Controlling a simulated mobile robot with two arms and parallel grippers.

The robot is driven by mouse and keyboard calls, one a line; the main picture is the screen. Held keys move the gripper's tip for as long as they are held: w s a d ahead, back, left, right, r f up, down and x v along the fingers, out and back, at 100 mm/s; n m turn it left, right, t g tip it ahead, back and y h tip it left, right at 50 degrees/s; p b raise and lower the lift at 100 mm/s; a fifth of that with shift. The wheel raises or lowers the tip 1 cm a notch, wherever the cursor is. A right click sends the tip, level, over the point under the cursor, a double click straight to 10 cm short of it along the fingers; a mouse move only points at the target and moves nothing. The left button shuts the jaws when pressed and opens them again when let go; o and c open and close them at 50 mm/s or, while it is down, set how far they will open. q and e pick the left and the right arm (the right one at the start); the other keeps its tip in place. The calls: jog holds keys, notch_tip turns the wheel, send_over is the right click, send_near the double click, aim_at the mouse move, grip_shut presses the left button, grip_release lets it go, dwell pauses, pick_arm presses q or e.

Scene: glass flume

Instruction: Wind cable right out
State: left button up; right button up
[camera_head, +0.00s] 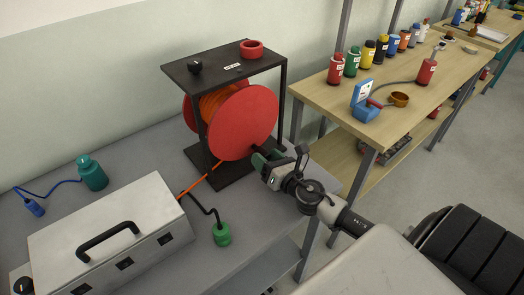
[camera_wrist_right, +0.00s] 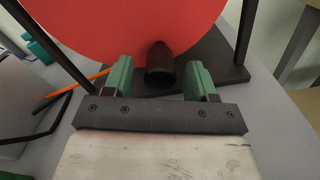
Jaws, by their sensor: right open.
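The cable reel has a red disc (camera_head: 243,122) and is wound with orange cable (camera_head: 212,100). It sits in a black stand (camera_head: 220,68) on the grey bench. A length of orange cable (camera_head: 200,180) runs down from the reel toward the silver case. A dark handle (camera_wrist_right: 160,64) sticks out from the red disc, low on its face. My right gripper (camera_head: 264,157) is at this handle. In the right wrist view its green fingers (camera_wrist_right: 160,78) are open, one on each side of the handle, with gaps visible. My left gripper is not in view.
A silver case (camera_head: 110,235) with a black handle stands front left. A green plug (camera_head: 222,235) on a black lead lies beside it; a teal bottle (camera_head: 92,172) stands behind. A red ring (camera_head: 251,49) rests on the stand. A wooden table (camera_head: 400,95) with several bottles stands right.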

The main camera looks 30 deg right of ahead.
jog(key=shift+w+a, duration=0.1)
jog(key=shift+w, duration=0.95)
grip_shut()
